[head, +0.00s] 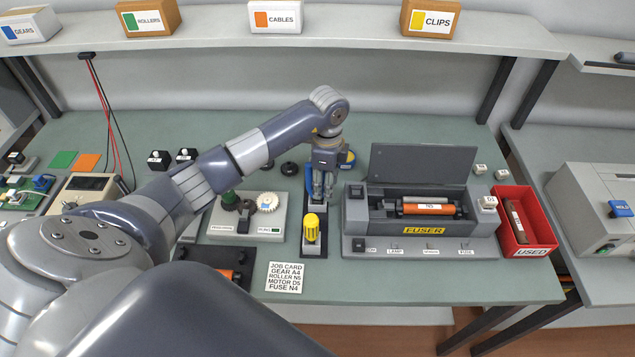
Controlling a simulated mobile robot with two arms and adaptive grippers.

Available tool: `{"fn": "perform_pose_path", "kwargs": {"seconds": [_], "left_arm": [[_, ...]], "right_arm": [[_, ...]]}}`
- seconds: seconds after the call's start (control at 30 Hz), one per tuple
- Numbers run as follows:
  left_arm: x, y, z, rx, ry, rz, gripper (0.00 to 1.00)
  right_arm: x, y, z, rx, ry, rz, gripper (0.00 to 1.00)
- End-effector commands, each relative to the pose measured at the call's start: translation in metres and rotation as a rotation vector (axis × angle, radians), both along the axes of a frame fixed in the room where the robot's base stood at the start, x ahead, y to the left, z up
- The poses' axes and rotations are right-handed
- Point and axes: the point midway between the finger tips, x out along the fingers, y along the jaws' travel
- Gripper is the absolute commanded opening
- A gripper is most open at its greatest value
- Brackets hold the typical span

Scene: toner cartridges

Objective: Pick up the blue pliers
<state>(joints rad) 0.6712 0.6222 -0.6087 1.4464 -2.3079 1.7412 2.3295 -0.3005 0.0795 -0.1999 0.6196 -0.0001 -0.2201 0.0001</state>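My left gripper (321,195) points down over a dark tool holder (310,247) in the middle of the bench. Blue parts, which look like the handles of the blue pliers (309,185), show beside and behind its fingers. The fingers hide most of the pliers, so I cannot tell whether they are around them, touching them or shut on them. A yellow-handled tool (312,228) stands upright in the front of the holder. My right gripper is not in view.
The fuser unit (423,230) with its raised lid stands close on the right, with a red USED bin (520,222) beyond it. A gear stand (247,216) is close on the left. The job card (286,276) lies in front. A shelf (300,38) with labelled boxes runs along the back.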

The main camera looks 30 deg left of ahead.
Motion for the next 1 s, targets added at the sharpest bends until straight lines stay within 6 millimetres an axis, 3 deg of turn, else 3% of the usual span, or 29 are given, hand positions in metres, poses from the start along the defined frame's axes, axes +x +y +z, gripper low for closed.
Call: {"fn": "perform_pose_path", "kwargs": {"seconds": [0.17, 0.33, 0.73, 1.0], "left_arm": [[0.000, 0.000, 0.000, 0.000, -0.001, 0.000, 0.37], [0.000, 0.000, 0.000, 0.000, -0.001, 0.000, 0.00], [0.001, 0.000, 0.004, 0.000, -0.004, 0.000, 0.00], [0.002, 0.000, 0.050, 0.000, -0.009, -0.001, 0.00]], "right_arm": [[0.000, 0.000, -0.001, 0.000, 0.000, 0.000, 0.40], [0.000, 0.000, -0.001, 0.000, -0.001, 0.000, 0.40], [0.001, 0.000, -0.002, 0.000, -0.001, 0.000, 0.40], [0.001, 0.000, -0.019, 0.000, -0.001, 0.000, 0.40]]}}
